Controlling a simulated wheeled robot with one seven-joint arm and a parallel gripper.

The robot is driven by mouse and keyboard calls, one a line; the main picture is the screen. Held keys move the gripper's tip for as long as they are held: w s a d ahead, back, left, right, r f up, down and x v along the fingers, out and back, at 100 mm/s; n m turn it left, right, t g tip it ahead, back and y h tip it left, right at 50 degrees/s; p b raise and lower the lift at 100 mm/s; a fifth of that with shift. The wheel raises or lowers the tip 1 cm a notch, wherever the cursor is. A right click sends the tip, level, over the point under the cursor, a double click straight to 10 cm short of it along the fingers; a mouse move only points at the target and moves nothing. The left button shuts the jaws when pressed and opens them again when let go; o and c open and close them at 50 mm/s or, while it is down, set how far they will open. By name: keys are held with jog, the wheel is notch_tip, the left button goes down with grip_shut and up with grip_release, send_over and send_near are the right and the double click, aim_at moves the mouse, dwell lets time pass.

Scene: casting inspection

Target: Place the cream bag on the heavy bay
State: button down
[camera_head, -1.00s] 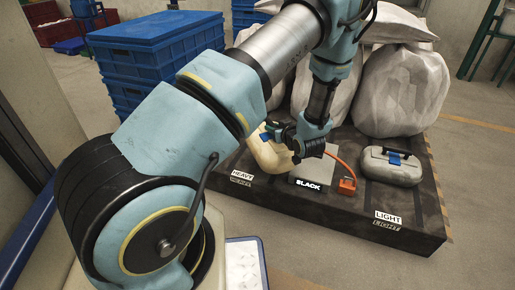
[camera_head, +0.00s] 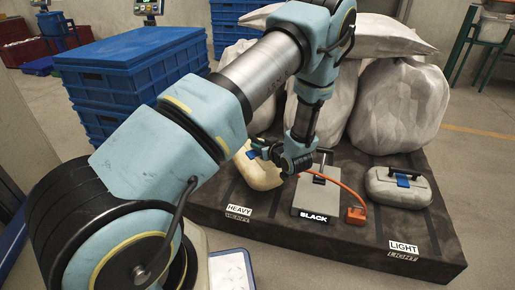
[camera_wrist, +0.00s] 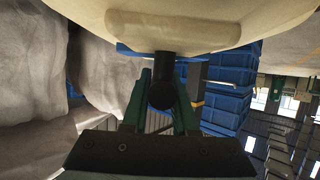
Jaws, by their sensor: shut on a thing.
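The cream bag (camera_head: 258,174) is over the left bay of the dark platform, behind the HEAVY label (camera_head: 238,210). Whether it rests on the heavy bay (camera_head: 208,196) or hangs just above it I cannot tell. My wrist hides part of the bag's right side in the head view.
A grey plate with a SLACK label (camera_head: 313,217) and an orange block (camera_head: 355,215) on a cable lie between. White sacks (camera_head: 400,105) stand behind; blue crates (camera_head: 135,75) stand at the left.

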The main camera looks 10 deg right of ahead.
aim_at(259, 160)
jog(key=shift+w+f+b, duration=0.1)
jog(key=shift+f+b, duration=1)
jog(key=shift+f, duration=2.25)
jog(key=c, duration=0.7)
grip_release()
jog(key=shift+f, duration=0.15)
